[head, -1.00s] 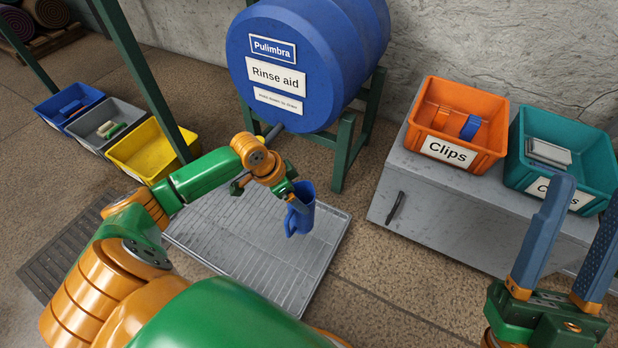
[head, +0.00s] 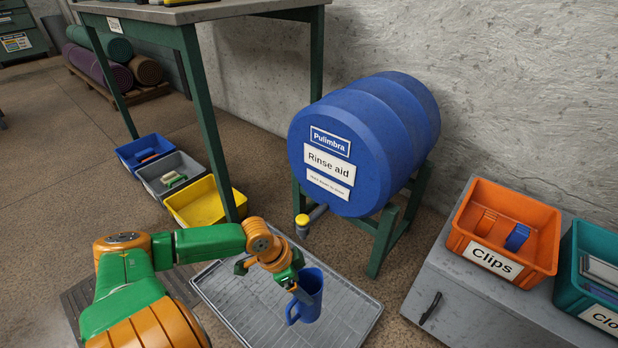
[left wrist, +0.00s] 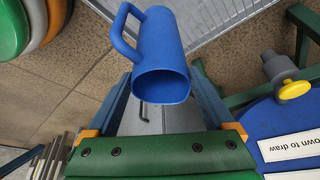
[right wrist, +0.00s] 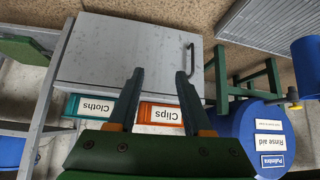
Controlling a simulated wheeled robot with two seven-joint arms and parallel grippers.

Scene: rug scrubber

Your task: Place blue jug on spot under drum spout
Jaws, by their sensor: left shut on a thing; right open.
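My left gripper (head: 291,281) is shut on the blue jug (head: 311,293), which looks roughly upright with its handle to the left. The jug appears over the grey ridged tray (head: 250,317); I cannot tell the gap beneath it. The left wrist view shows the jug (left wrist: 165,50) from its open mouth, between the fingers. The blue drum (head: 345,165) lies on a green stand. Its grey spout (head: 317,213) with a yellow knob (head: 301,220) is beyond the jug. No separate spot marking is discernible. My right gripper (right wrist: 159,72) is open and empty, outside the head view.
A grey cabinet (head: 475,305) stands at the right with an orange Clips bin (head: 540,240) and a teal bin (head: 590,310). A green-legged table (head: 190,60) stands behind, with yellow (head: 210,203), grey and blue bins below. The drum stand's legs (head: 382,240) border the tray.

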